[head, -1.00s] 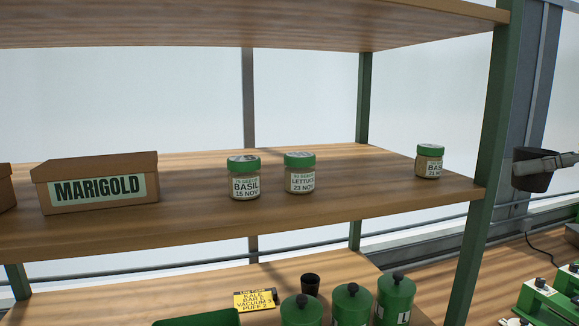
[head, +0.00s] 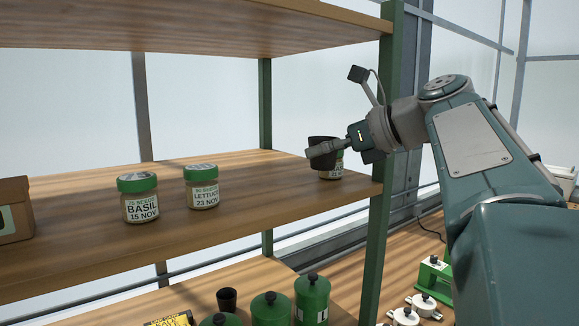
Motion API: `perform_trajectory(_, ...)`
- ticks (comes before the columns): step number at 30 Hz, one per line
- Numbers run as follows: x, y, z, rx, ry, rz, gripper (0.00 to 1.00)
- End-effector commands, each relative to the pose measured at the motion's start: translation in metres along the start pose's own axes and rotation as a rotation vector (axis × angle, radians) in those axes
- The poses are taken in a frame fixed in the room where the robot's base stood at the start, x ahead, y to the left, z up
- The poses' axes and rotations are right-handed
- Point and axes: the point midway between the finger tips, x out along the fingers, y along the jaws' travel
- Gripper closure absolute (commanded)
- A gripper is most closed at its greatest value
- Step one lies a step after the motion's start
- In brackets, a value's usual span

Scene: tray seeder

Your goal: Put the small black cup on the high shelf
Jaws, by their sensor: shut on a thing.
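My gripper (head: 326,148) is shut on a small black cup (head: 321,160), holding it upright. The cup appears in front of the right-hand seed jar (head: 336,172) on the wooden middle shelf (head: 240,215), and partly hides that jar. I cannot tell whether the cup touches the shelf or the jar. The upper shelf (head: 190,30) spans the top of the view. Another small dark cup (head: 227,299) stands on the lower surface, beside green canisters.
A basil jar (head: 140,200) and a lettuce jar (head: 202,188) stand on the middle shelf, with bare wood between them and the right-hand jar. A green post (head: 377,225) stands at the front right corner. Green canisters (head: 312,300) stand below.

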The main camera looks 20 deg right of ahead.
Motion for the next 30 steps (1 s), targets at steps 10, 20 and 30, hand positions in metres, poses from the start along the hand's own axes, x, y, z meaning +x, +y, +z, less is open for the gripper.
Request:
perform_trajectory(10,0.056,0.002,0.022,0.0,0.001,0.002,0.63)
perform_trajectory(20,0.069,-0.001,-0.007,0.002,0.0,0.0,0.63)
perform_trajectory(30,0.07,-0.001,-0.01,0.001,0.0,0.0,0.63)
